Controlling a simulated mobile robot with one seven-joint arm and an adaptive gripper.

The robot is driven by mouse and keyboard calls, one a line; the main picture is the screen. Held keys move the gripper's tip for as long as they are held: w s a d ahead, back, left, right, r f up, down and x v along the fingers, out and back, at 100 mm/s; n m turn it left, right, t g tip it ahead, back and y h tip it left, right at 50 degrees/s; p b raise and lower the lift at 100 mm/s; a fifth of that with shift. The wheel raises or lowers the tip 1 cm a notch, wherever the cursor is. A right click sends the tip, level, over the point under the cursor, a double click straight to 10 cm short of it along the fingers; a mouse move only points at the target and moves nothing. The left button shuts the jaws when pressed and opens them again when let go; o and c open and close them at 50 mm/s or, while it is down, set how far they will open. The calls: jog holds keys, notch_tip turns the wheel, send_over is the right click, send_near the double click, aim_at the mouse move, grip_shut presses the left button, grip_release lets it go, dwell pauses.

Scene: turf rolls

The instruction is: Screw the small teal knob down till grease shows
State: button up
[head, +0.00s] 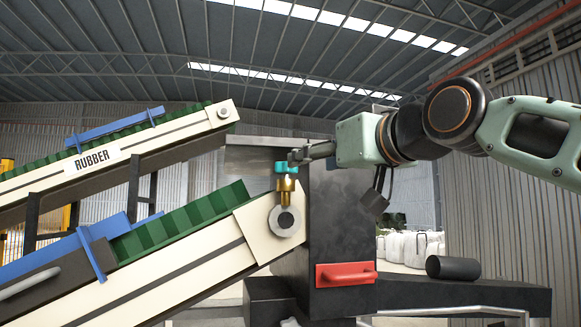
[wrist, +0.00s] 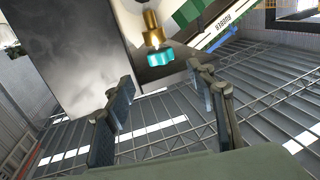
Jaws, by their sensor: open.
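The small teal knob (head: 287,168) sits on top of a brass cup (head: 286,191), above a grey round bearing (head: 285,221) at the upper end of the lower conveyor. My gripper (head: 297,157) is close to the knob, just at its upper right in the head view. In the wrist view the knob (wrist: 160,56) lies between and just beyond the fingertips of my gripper (wrist: 161,76), with the brass cup (wrist: 152,28) behind it. The fingers are spread wide, with clear gaps either side of the knob. The knob's far side is hidden.
A dark metal housing (head: 340,220) stands right of the cup, with a red handle (head: 345,274) low on it. An upper conveyor labelled RUBBER (head: 97,159) slopes at the left. A black roller (head: 453,268) lies on a dark ledge at the right. Space above the knob is open.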

aim_at(291, 169)
jog(key=p+x, duration=0.4)
jog(key=x, duration=0.6)
jog(key=shift+w, duration=0.15)
jog(key=shift+a, duration=0.1)
jog(key=shift+c, duration=0.7)
jog(key=c, duration=1)
